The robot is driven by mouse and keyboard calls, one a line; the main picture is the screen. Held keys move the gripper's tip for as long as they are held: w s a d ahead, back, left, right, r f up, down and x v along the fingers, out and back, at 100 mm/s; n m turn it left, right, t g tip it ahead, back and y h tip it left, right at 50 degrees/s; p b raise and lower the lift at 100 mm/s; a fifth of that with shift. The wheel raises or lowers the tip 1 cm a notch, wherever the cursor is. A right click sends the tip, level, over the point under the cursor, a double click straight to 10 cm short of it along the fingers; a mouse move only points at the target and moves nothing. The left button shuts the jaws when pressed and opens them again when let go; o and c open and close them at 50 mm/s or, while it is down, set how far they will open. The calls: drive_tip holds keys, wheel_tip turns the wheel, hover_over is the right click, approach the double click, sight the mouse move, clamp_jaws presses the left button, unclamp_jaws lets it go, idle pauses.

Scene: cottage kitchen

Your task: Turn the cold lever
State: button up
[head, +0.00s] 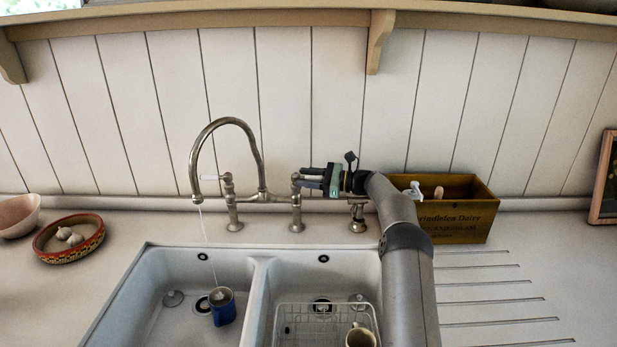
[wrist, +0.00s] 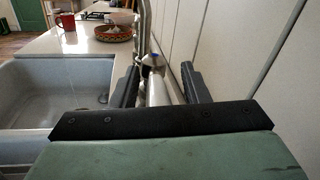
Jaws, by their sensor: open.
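A metal bridge tap (head: 262,185) stands behind the sink, with a thin stream of water running from its spout. My gripper (head: 299,178) is at its right-hand valve, from the right. In the wrist view my gripper (wrist: 160,82) is open, with a finger on each side of the pale cold lever (wrist: 157,92), which has a blue mark at its far end. I cannot tell whether either finger touches the lever. In the head view my gripper mostly hides this lever. The left lever (head: 209,177) points left.
A blue mug (head: 224,312) is under the stream in the left basin (head: 160,320). A wire rack (head: 290,325) with a cup (head: 360,337) is in the right basin. A wooden box (head: 455,218) stands right of my arm. The panelled wall (head: 330,100) is close behind my gripper.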

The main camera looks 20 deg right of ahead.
drive_tip(key=shift+r, duration=0.1)
drive_tip(key=shift+r, duration=0.3)
wheel_tip(320, 180, up, 2)
drive_tip(key=shift+d+r+b, duration=0.15)
drive_tip(key=shift+r+b, duration=0.1)
drive_tip(key=shift+b, duration=0.5)
drive_tip(key=s+a+r+b, duration=0.1)
drive_tip(key=s+r+b, duration=0.4)
drive_tip(key=s+r, duration=0.4)
drive_tip(key=s, duration=0.5)
drive_tip(key=shift+a+r, duration=0.35)
drive_tip(key=shift+r, duration=0.05)
